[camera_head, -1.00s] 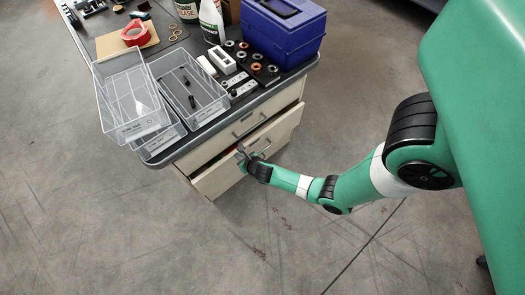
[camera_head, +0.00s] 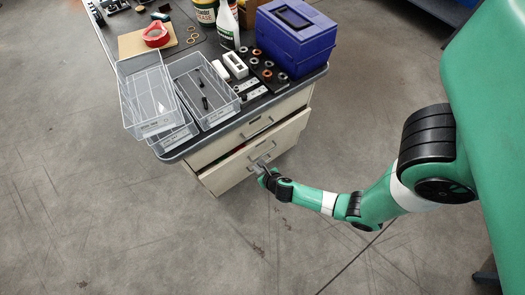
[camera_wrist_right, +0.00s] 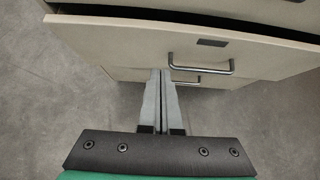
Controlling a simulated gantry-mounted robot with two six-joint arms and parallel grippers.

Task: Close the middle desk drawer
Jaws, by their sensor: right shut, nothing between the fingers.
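The middle desk drawer (camera_head: 232,176) stands partly out of the cream desk. A dark gap shows above its front panel. In the right wrist view its front (camera_wrist_right: 110,40) runs across the top, with a metal bar handle (camera_wrist_right: 203,70). My right gripper (camera_head: 260,168) is at the drawer front by the handle. In the wrist view its two grey fingers (camera_wrist_right: 161,74) lie together, empty, with their tips near the lower left end of the handle. I cannot tell whether they touch the panel. My left gripper is not in view.
The upper drawer (camera_head: 250,124) is shut. On the desktop are clear trays (camera_head: 150,95) that overhang the front left, a blue toolbox (camera_head: 296,35), a white spray bottle (camera_head: 228,25) and a red tape roll (camera_head: 156,35). Floor in front is clear.

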